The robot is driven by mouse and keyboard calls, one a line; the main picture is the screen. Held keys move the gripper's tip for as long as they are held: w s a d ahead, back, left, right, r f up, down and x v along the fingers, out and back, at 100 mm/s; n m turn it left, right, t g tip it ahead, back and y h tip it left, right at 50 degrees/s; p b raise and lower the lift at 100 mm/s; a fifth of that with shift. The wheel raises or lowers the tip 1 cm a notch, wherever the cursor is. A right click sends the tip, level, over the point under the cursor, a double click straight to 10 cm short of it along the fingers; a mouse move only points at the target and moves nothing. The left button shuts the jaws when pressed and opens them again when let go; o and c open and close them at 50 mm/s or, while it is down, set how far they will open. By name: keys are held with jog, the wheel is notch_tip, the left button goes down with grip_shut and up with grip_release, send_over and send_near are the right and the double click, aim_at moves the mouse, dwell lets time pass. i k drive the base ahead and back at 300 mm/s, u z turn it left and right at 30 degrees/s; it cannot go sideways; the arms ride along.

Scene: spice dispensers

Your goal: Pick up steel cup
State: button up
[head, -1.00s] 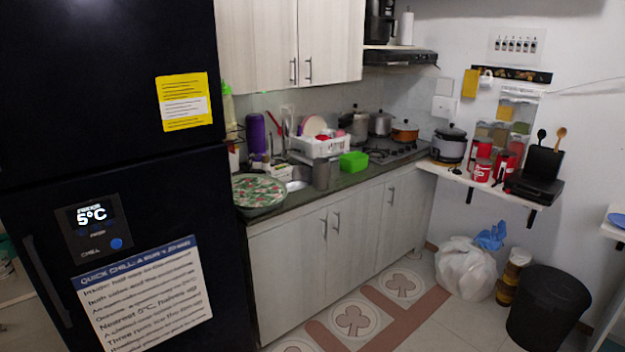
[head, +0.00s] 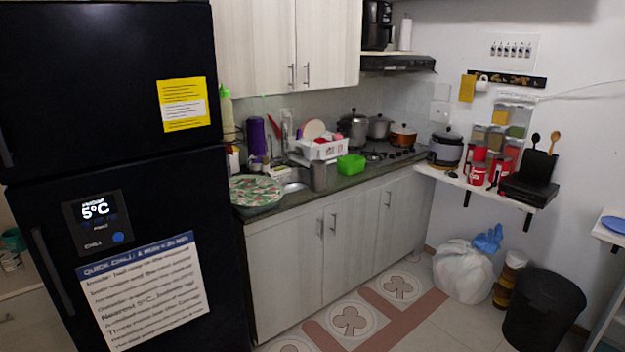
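A steel-grey cylinder that looks like the steel cup (head: 319,177) stands upright at the front edge of the dark counter, just left of a bright green container (head: 351,164) and in front of the white dish rack. It is small in this view, so its details are hard to make out. My gripper does not show in the head view.
A dark fridge (head: 100,150) fills the left side. A covered basin (head: 256,192) and a purple bottle (head: 256,138) are on the counter. The floor before the cabinets is clear. A white bag (head: 462,272) and black bin (head: 543,308) stand right.

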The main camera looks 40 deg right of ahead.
aim_at(318, 167)
jog(key=z, duration=0.1)
jog(key=i, duration=0.95)
jog(key=u, duration=0.05)
